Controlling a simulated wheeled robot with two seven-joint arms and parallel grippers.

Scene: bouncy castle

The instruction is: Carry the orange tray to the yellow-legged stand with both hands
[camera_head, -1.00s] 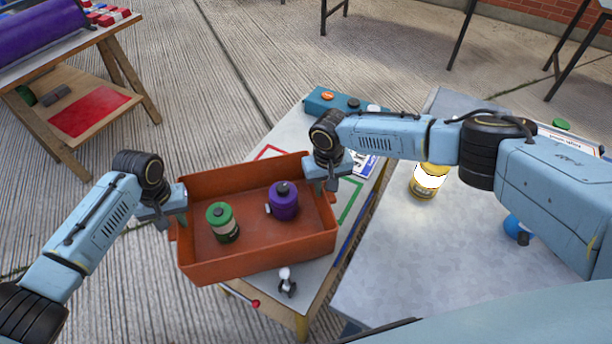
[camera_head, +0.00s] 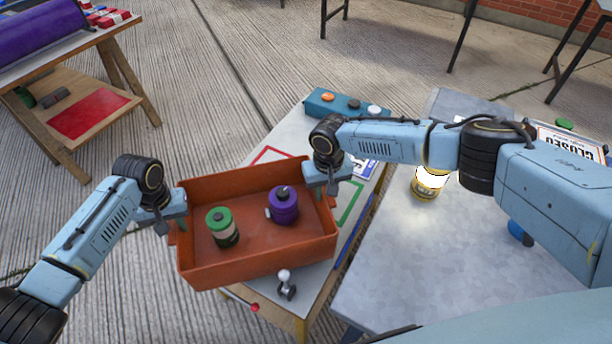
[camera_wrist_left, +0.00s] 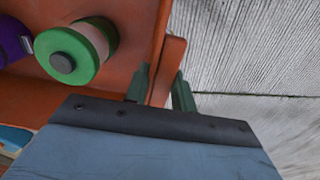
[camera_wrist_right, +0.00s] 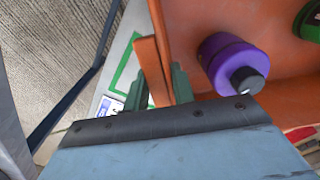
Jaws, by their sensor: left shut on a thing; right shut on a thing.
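The orange tray (camera_head: 255,262) is held level between my two grippers, overlapping the left part of a grey-topped table in the head view. It holds a green-topped canister (camera_head: 222,227) and a purple canister (camera_head: 283,205), both upright. My left gripper (camera_head: 172,218) is shut on the tray's left end; the left wrist view shows its fingers (camera_wrist_left: 160,90) around the end handle. My right gripper (camera_head: 328,182) is shut on the right end, with its fingers (camera_wrist_right: 160,85) around that handle. A yellow leg (camera_head: 301,327) shows below the grey-topped stand (camera_head: 317,268).
A teal box with buttons (camera_head: 345,104) stands at the stand's far end. A small joystick (camera_head: 286,284) is near its front. A grey metal table (camera_head: 385,275) with a glowing lantern (camera_head: 429,183) is at right. A wooden table (camera_head: 125,75) is at left. Open paving lies between.

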